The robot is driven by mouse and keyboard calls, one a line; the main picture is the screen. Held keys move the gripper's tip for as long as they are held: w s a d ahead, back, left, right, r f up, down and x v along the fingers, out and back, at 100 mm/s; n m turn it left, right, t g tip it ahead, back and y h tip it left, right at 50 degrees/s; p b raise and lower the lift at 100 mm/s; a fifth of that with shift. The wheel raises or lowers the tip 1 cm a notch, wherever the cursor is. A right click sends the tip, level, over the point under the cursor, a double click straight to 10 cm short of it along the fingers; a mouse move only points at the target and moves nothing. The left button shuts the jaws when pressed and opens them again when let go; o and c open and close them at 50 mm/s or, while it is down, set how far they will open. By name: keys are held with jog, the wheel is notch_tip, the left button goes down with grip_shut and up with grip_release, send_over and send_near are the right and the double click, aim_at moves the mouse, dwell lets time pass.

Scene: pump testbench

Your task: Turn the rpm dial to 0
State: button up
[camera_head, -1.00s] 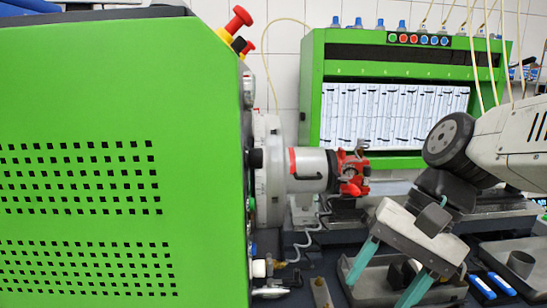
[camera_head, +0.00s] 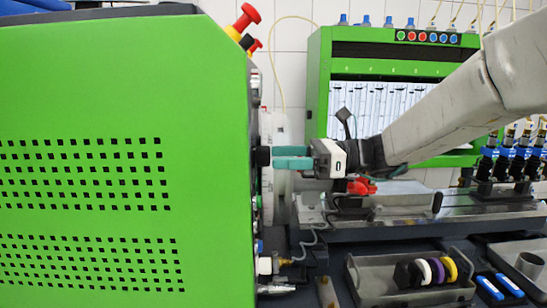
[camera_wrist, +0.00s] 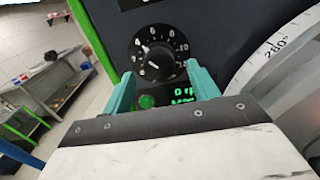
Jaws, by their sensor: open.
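The rpm dial (camera_wrist: 153,60) is a round black knob with white numbers around it on a dark panel, seen in the wrist view. Its pointer is too small to read surely. A green display (camera_wrist: 183,93) below it reads 0 rpm. My gripper (camera_wrist: 160,76) has its two teal fingers apart, on either side of the dial in that view; I cannot tell whether they touch it. In the head view my gripper (camera_head: 278,158) points left at the black dial (camera_head: 262,156) on the side of the green cabinet, its tips close to the dial.
The green cabinet (camera_head: 90,100) fills the left, with a red emergency knob (camera_head: 243,17) on top. A graduated disc (camera_wrist: 270,60) is right of the dial. A tray (camera_head: 365,290) with several rings sits low at the right; a second green bench (camera_head: 318,100) stands behind.

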aim_at(262, 156)
jog(key=a, duration=0.2)
jog(key=shift+a, duration=0.3)
jog(key=c, duration=1)
